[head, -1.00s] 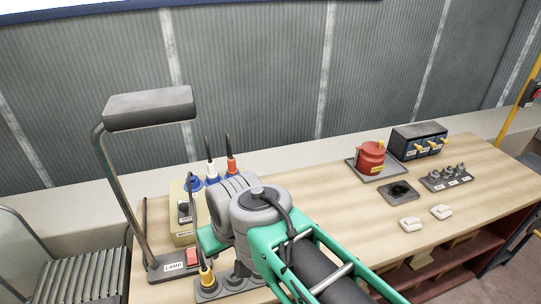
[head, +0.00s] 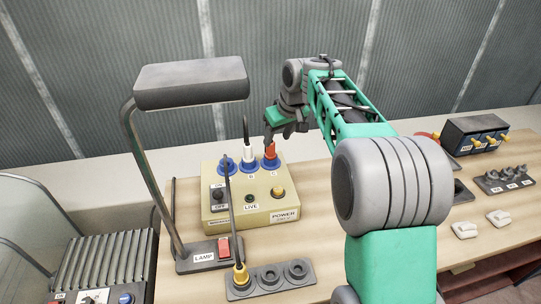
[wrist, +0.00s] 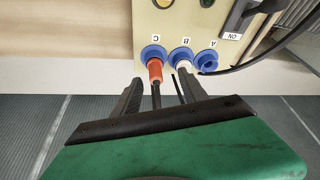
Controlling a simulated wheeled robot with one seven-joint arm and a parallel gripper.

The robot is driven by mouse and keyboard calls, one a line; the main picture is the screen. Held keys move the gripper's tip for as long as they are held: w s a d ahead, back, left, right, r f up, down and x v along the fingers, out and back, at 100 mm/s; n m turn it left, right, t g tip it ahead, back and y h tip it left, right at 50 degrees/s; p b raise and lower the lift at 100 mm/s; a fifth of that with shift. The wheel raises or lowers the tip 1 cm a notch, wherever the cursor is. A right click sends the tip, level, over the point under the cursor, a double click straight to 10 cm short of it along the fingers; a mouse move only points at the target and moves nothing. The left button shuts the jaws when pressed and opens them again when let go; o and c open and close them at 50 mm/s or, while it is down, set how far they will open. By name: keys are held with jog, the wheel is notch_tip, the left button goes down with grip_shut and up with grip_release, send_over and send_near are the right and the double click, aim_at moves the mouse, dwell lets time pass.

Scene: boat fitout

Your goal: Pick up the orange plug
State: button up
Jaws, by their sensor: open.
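The orange plug (head: 270,151) sits in the blue socket labelled C on the beige power box (head: 222,212). In the wrist view the orange plug (wrist: 155,71) lies between my two fingertips, with its dark cable running back toward the palm. My gripper (head: 274,138) is open at the plug's cable end; it also shows in the wrist view (wrist: 159,82). I cannot tell whether either finger touches the plug. The right finger is close to the white plug (wrist: 182,65) in socket B.
Socket A (wrist: 207,61) is empty. A lamp (head: 190,83) stands left of the power box. A yellow plug (head: 240,274) stands in a grey holder strip (head: 270,281) in front. Two white clips (head: 465,230) lie to the right. A wall stands behind the bench.

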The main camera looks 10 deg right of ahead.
aim_at(273, 144)
jog(key=shift+n, duration=0.3)
jog(key=w+f, duration=0.2)
jog(key=f, duration=0.1)
jog(key=w+f+p, duration=0.1)
jog(key=w+f, duration=0.1)
jog(key=f, duration=0.1)
jog(key=w+f+p, duration=0.1)
jog(key=w+f, duration=0.1)
jog(key=f, duration=0.1)
jog(key=shift+w+a, duration=0.2)
jog(key=shift+a, duration=0.05)
grip_shut()
